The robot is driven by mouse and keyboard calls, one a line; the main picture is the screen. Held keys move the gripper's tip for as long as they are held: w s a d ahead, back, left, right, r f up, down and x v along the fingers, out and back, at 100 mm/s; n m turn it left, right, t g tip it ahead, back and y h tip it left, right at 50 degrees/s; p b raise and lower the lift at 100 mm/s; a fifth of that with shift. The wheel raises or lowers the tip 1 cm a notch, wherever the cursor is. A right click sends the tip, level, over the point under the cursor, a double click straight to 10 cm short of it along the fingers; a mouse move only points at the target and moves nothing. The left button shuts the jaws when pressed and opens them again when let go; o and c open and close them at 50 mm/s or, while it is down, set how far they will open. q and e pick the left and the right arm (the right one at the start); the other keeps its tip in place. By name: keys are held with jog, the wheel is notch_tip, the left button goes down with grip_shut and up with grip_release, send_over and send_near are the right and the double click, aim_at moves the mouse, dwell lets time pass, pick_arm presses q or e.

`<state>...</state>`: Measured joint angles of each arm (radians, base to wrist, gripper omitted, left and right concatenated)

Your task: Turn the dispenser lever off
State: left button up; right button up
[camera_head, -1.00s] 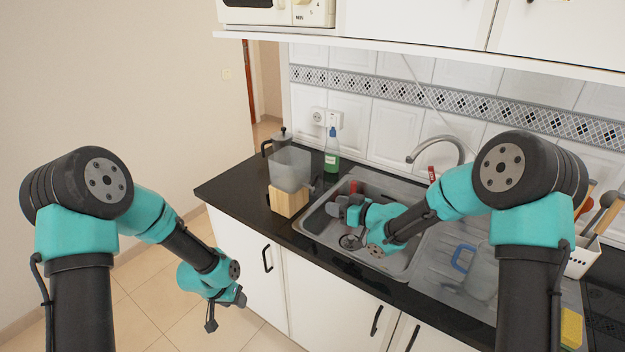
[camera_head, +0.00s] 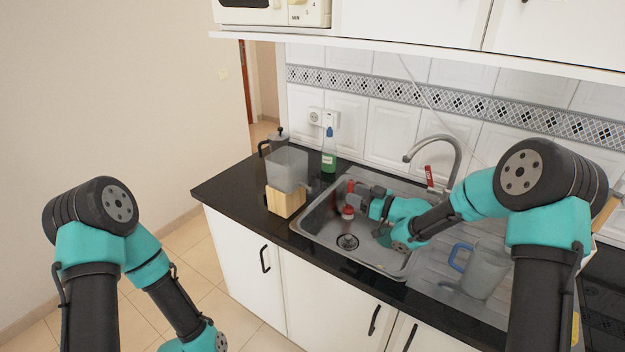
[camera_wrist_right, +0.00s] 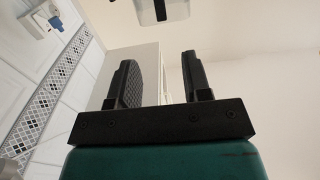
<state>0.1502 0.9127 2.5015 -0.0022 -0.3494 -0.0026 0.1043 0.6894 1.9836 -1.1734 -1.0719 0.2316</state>
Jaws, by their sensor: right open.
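The dispenser is a translucent box (camera_head: 287,168) on a light wooden block (camera_head: 285,203), standing on the black counter left of the sink. Its lever cannot be made out clearly; a small dark part (camera_head: 314,188) shows at its right side. My right gripper (camera_head: 357,189) is over the sink, to the right of the dispenser and apart from it. In the right wrist view its two black fingers (camera_wrist_right: 160,78) are open with nothing between them. My left arm hangs low at the left; its gripper is cut off by the bottom edge.
The sink (camera_head: 325,236) holds a red object (camera_head: 348,212) near my right gripper. The faucet (camera_head: 447,140) rises behind my right arm. A clear jug (camera_head: 486,269) with a blue handle stands on the drainboard.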

aim_at(313, 178)
jog(key=x, duration=1.6)
jog(key=shift+c, duration=0.3)
grip_shut()
